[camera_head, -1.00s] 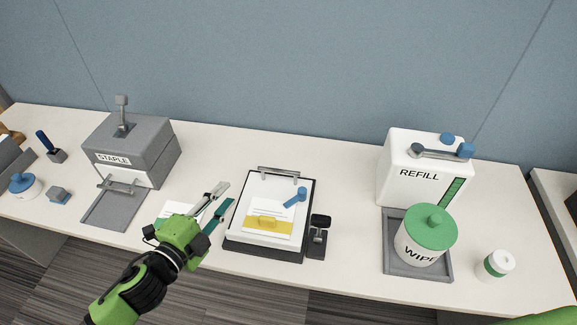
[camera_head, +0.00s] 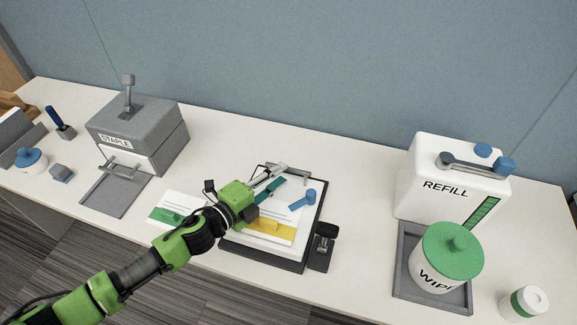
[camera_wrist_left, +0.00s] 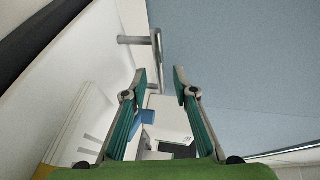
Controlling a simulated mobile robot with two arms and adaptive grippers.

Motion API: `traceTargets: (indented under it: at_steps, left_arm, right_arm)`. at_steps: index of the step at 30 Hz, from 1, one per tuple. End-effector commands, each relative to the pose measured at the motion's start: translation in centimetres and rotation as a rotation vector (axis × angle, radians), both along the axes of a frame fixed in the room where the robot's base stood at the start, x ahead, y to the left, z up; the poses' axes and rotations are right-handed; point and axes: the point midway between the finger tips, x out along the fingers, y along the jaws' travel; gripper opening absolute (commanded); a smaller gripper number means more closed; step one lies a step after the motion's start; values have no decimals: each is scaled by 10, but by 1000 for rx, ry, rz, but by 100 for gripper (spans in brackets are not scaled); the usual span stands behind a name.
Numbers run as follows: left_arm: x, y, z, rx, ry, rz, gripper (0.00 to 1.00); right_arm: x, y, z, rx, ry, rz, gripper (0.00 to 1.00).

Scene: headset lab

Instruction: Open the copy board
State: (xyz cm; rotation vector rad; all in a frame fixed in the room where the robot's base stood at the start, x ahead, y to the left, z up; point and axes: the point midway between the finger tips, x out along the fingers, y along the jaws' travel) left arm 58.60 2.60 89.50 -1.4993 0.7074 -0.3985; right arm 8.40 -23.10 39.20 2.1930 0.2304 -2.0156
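The copy board (camera_head: 318,215) is a flat black-edged unit with a white top near the middle of the table. A grey bar handle (camera_head: 302,177) stands at its far edge, also in the left wrist view (camera_wrist_left: 157,45). A sheet with a yellow band (camera_head: 268,229) and a blue lever-shaped piece (camera_head: 303,198) lie on top. My left gripper (camera_head: 281,175) is over the board, fingers pointing at the handle. In the left wrist view its fingers (camera_wrist_left: 161,76) are apart and empty, with the handle beyond their tips. My right gripper is not in view.
A grey stapler box (camera_head: 140,130) stands to the left. A black stand (camera_head: 321,250) sits at the board's right side. Farther right are a white refill box (camera_head: 425,205) and a green-lidded wipe tub (camera_head: 440,280). A green-banded card (camera_head: 170,211) lies left of the board.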

Motion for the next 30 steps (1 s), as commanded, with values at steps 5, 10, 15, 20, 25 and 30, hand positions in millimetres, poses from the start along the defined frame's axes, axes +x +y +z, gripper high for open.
traceTargets:
  at_steps: [5, 10, 15, 20, 25, 30]
  left_arm:
    - [21, -18, -4, -1, 0, 1, 26]
    - [32, -27, -7, -1, -1, 0, 26]
    - [35, -30, -9, 0, 0, 0, 26]
    - [35, -30, -9, 0, 0, 0, 26]
    - [35, -30, -9, 0, 0, 1, 0]
    - [35, -30, -9, 0, 0, 1, 0]
  right_arm:
    - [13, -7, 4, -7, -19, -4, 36]
    - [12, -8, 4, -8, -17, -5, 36]
    - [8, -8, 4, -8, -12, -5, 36]
    - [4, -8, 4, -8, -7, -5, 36]
    - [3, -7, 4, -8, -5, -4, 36]
    - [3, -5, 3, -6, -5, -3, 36]
